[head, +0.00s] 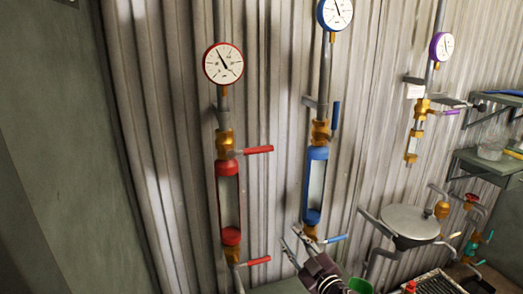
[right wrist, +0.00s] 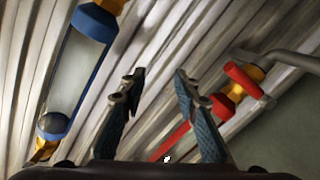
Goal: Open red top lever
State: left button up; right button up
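The red top lever (head: 258,150) sticks out sideways to the right from a brass valve (head: 225,142), above the red-capped sight glass (head: 228,200) and below the red gauge (head: 223,63). A second red lever (head: 258,261) sticks out lower on the same pipe. My right gripper (head: 293,240) is below and right of the top lever, apart from it, by the foot of the blue column. In the right wrist view its two fingers (right wrist: 158,80) are apart with nothing between. Red valve parts (right wrist: 240,82) show right of them; I cannot tell which valve. My left gripper is not in view.
The blue column (head: 317,185) stands right of the red one, with its top lever (head: 335,117) upright and lower lever (head: 335,239) sideways. A round grey lid (head: 410,221) and shelves are at right. Corrugated wall is behind; a plain wall (head: 55,150) is at left.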

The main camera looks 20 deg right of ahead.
aim_at(263, 150)
jog(key=s+a+r+n+y, duration=0.1)
jog(key=a+r+n+y, duration=0.3)
jog(key=r, duration=0.6)
jog(key=s+a+r+n+g+y, duration=0.15)
jog(key=r+n+y, duration=0.35)
jog(key=r, duration=0.6)
jog(key=s+a+r+n+y, duration=0.1)
jog(key=a+r+n+y, duration=0.35)
jog(key=r, duration=0.55)
jog(key=d+n+g+h, duration=0.3)
jog(key=d+n+g, duration=0.2)
jog(key=d, duration=0.1)
jog(key=x, duration=0.2)
jog(key=p+x, duration=0.1)
jog(key=x, duration=0.1)
jog(key=p+x, duration=0.1)
jog(key=x, duration=0.2)
jog(key=shift+s+a+r, duration=0.2)
jog(key=shift+s+r, duration=0.05)
jog(key=shift+r, duration=0.1)
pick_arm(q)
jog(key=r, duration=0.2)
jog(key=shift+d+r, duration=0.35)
pick_arm(e)
jog(key=shift+w+a+f, duration=0.15)
jog(key=shift+w+a, duration=0.1)
jog(key=shift+w, duration=0.05)
jog(key=shift+c, duration=0.3)
grip_shut()
